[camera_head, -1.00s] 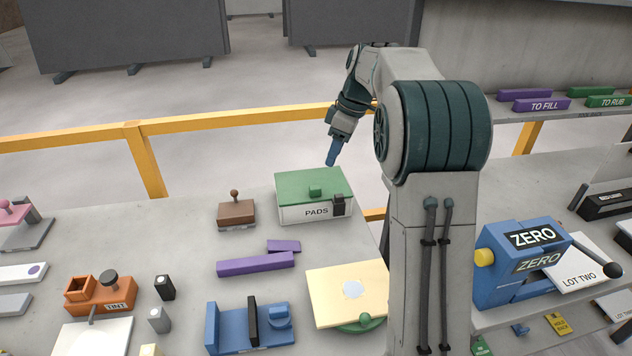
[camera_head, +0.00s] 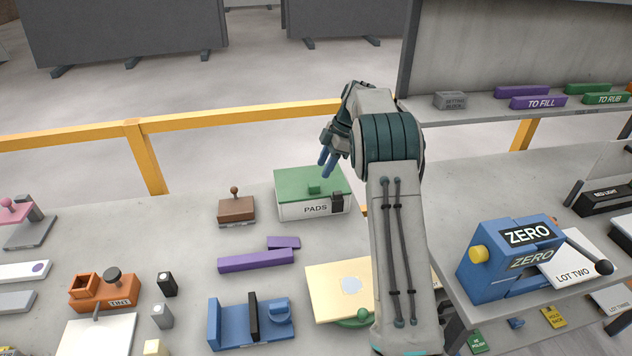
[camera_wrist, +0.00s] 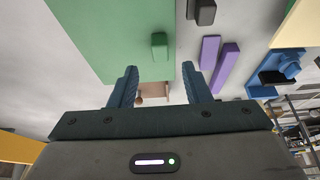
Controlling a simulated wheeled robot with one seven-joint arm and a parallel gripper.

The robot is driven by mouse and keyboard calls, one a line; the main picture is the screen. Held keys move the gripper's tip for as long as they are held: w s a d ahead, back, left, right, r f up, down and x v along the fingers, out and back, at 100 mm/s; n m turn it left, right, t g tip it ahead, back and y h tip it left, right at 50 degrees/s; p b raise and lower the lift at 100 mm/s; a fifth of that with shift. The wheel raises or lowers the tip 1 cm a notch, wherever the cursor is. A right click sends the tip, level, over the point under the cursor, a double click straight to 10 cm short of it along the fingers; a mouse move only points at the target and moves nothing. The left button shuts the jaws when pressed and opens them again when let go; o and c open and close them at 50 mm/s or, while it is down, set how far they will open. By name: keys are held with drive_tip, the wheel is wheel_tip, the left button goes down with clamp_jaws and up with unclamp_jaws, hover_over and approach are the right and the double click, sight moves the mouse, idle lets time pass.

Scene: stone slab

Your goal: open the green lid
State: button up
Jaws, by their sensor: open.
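The green lid (camera_head: 300,184) lies flat and closed on the white box labelled PADS (camera_head: 291,210), at the back of the slab. A small green knob (camera_head: 314,189) stands on the lid near its front edge. A dark latch-like block (camera_head: 338,203) sits at the box's front right. My gripper (camera_head: 327,165) is open and empty, above the lid's right back part and apart from it. In the wrist view, my gripper (camera_wrist: 158,85) has its two blue fingers spread, with the green lid (camera_wrist: 115,40) and the knob (camera_wrist: 159,45) beyond them.
A brown block with a knob (camera_head: 236,209) stands left of the box. Purple bars (camera_head: 256,261) and a cream board (camera_head: 335,290) lie in front. The blue ZERO device (camera_head: 510,262) is at right. A yellow rail (camera_head: 230,118) runs behind the slab.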

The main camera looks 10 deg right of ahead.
sight(315, 183)
drive_tip(key=p+x, duration=0.1)
drive_tip(key=x, duration=0.6)
drive_tip(key=shift+f, duration=0.2)
clamp_jaws()
